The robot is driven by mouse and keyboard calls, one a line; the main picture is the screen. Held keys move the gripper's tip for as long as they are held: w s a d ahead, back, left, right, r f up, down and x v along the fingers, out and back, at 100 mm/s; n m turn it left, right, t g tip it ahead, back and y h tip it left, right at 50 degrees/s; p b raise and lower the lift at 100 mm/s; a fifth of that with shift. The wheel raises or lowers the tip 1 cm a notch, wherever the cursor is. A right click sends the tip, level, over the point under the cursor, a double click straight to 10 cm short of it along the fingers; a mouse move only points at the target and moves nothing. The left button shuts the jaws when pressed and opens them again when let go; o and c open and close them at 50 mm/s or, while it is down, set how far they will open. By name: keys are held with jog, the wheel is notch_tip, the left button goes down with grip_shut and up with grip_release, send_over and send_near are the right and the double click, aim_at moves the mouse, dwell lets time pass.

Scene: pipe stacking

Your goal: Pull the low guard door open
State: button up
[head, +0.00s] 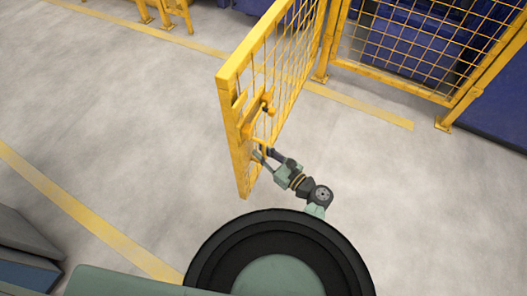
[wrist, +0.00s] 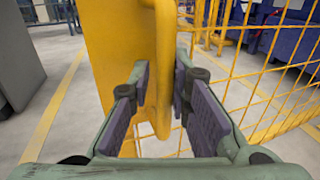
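The low guard door (head: 232,130) is a yellow frame with wire mesh, standing swung out from the fence line in the head view. Its yellow frame post (wrist: 118,60) fills the left middle of the wrist view. A yellow bar handle (wrist: 163,75) stands out from the door, in front of the post. My gripper (head: 262,154) is at the door's near edge, low on the frame. In the wrist view its two padded fingers (wrist: 162,92) are apart, one on each side of the handle. A gap shows beside the bar, so they do not look clamped on it.
A fixed yellow mesh fence panel (head: 430,50) stands at the back right, with blue machinery (head: 490,110) behind it. Grey cabinets (head: 25,245) stand at the lower left. The floor left of the door is clear, with yellow lines (head: 80,208).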

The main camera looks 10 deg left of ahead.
jog(key=shift+o, duration=1.4)
jog(key=shift+d, duration=0.1)
jog(key=shift+d, duration=0.1)
jog(key=v, duration=1.1)
jog(key=shift+s+d, duration=0.25)
jog(key=shift+d, duration=0.05)
jog(key=shift+r, duration=0.1)
